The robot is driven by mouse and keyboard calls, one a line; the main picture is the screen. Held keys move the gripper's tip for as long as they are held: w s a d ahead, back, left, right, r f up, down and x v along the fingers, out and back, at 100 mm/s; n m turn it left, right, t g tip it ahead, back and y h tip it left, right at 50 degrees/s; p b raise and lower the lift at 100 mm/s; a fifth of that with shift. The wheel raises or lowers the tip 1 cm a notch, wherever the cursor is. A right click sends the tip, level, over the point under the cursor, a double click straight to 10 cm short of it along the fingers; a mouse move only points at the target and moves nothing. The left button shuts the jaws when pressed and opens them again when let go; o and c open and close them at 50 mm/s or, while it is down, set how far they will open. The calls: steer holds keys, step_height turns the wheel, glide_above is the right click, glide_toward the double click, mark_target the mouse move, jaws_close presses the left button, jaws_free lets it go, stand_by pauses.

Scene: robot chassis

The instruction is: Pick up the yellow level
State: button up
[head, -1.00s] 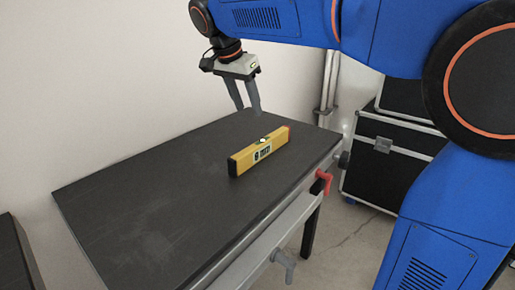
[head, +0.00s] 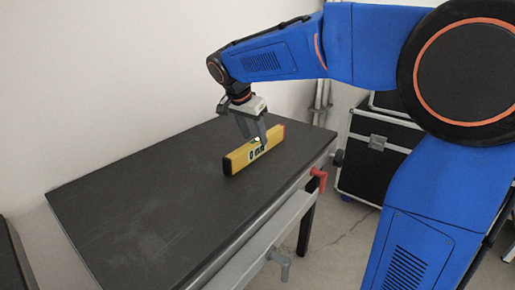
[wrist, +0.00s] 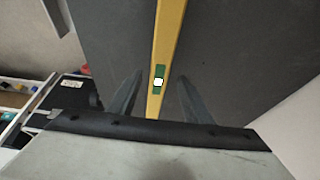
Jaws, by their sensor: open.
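The yellow level (head: 255,150) stands on its long narrow edge on the dark tabletop in the head view, its black end toward the left. In the wrist view the level (wrist: 168,45) runs lengthwise between the two fingers, its green vial window facing up. My gripper (head: 252,145) is open above the level, with one finger on each side of it. In the wrist view the fingertips of my gripper (wrist: 160,82) are apart from the level, with a gap on both sides. Whether the fingertips reach below the level's top is hard to tell.
The dark workbench (head: 150,200) is otherwise clear. A red clamp handle (head: 319,179) and a grey vise handle (head: 282,262) stick out along its front edge. Black cases (head: 375,165) stand on the floor behind at the right. A pale wall (head: 90,80) borders the bench.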

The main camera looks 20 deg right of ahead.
mark_target(257, 139)
steer(key=shift+x, duration=1.9)
steer(key=shift+d, duration=0.15)
steer(key=shift+c, duration=0.3)
jaws_close()
steer(key=shift+r, duration=0.2)
